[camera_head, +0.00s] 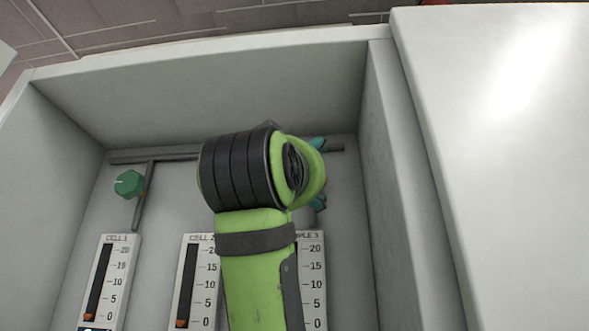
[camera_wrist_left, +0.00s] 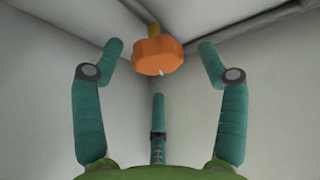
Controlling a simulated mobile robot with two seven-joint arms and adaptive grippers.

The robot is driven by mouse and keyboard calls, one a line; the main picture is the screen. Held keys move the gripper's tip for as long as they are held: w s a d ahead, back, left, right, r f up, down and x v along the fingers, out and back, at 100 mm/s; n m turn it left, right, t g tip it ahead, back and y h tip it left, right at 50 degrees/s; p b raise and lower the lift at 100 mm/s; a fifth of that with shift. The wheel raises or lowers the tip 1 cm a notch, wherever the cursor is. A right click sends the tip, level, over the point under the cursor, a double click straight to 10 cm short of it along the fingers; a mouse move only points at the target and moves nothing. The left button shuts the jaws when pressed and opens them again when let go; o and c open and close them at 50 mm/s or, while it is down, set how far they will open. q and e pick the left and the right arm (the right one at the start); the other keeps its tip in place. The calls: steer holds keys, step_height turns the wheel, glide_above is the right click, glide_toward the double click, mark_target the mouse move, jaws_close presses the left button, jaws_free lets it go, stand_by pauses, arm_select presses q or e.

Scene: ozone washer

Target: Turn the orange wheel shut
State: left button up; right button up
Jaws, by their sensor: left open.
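The orange wheel (camera_wrist_left: 158,56) shows in the left wrist view near the top centre, with a white mark on its rim. It sits on a short yellowish stem below a grey pipe, near the corner of the walls. My left gripper (camera_wrist_left: 160,70) is open, with one teal finger on each side of the wheel and a third below it. Gaps show between the fingers and the wheel. In the head view my green arm and wrist cover most of the wheel's place. Only parts of the left gripper's teal fingers (camera_head: 319,174) show past the wrist.
A green wheel (camera_head: 130,183) sits on a pipe at the left. Gauges (camera_head: 108,282) line the panel's lower part. The bay's right wall (camera_head: 400,190) stands close to my wrist, and a white surface (camera_head: 500,170) lies beyond it.

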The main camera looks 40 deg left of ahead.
arm_select(q)
steer(key=v, duration=0.9)
steer(key=shift+s, duration=0.25)
steer(key=shift+w+d, duration=0.1)
steer(key=shift+w, duration=0.05)
